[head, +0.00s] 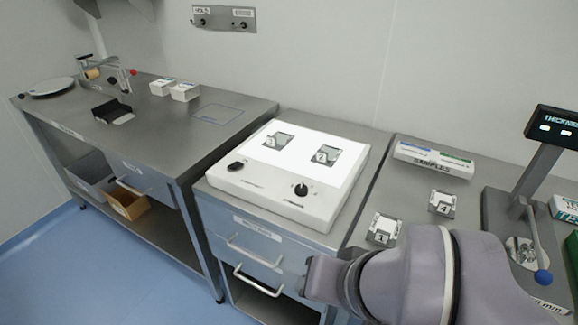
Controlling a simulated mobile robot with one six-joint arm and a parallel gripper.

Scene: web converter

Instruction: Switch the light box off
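The light box (283,208) is a white, low box on the middle cabinet. Its top panel (300,146) looks bright white, as if lit. Two small sample holders, marked 5 (277,141) and 7 (326,155), lie on the panel. On the front strip are a black rocker switch (237,165) at the left and a black round knob (301,190) at the right. My arm comes in from the lower right. The dark end of it, my gripper (318,279), is in front of the cabinet, apart from the switch. Its fingers cannot be made out.
Holders marked 1 (383,230) and 4 (442,203) and a samples box (433,159) lie on the right bench. A thickness gauge (540,170) with a blue-knobbed lever stands farther right. The cabinet has protruding drawer handles (255,250). A left bench (150,130) adjoins; blue floor is clear.

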